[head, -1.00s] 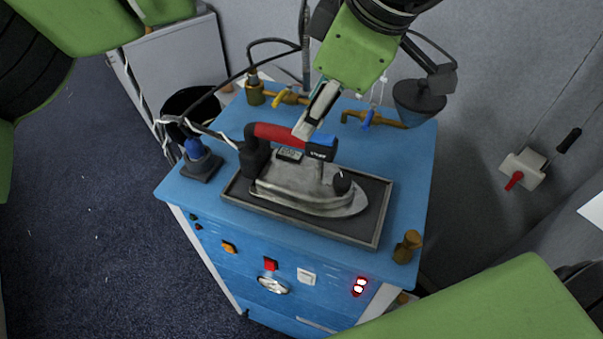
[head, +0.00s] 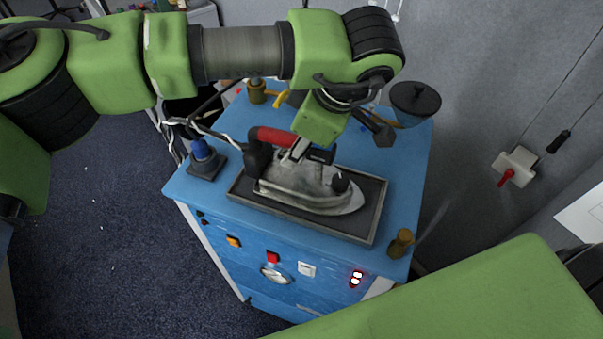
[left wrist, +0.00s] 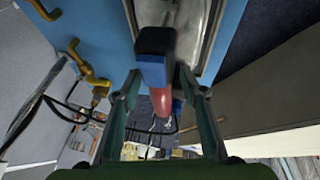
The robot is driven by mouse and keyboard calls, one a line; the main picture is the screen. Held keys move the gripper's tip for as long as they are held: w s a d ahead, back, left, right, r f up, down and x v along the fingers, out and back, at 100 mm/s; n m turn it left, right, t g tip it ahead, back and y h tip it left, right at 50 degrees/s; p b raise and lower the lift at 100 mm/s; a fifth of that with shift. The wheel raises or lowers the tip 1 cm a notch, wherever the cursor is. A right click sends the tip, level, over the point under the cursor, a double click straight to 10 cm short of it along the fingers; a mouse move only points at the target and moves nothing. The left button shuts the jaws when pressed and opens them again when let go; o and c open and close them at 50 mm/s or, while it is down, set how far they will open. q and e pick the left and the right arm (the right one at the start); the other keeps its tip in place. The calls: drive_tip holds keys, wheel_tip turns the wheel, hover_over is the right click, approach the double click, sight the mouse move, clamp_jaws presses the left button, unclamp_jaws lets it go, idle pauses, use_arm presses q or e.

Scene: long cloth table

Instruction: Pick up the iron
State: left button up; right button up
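The iron (head: 318,193) has a grey metal body and a handle with a red grip (head: 273,136) and a dark blue front end. It rests in a dark framed tray (head: 240,190) on top of the blue cabinet. My left gripper (head: 297,150) is at the handle from above, partly hiding it. In the left wrist view, the iron's handle (left wrist: 154,68) lies between the two spread fingers of my left gripper (left wrist: 157,82). My right gripper is out of view.
The blue cabinet (head: 420,170) has buttons and a gauge on its front. A cable runs behind the handle.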

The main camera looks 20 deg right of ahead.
use_arm(q)
clamp_jaws()
drive_tip(key=shift+r, duration=0.1)
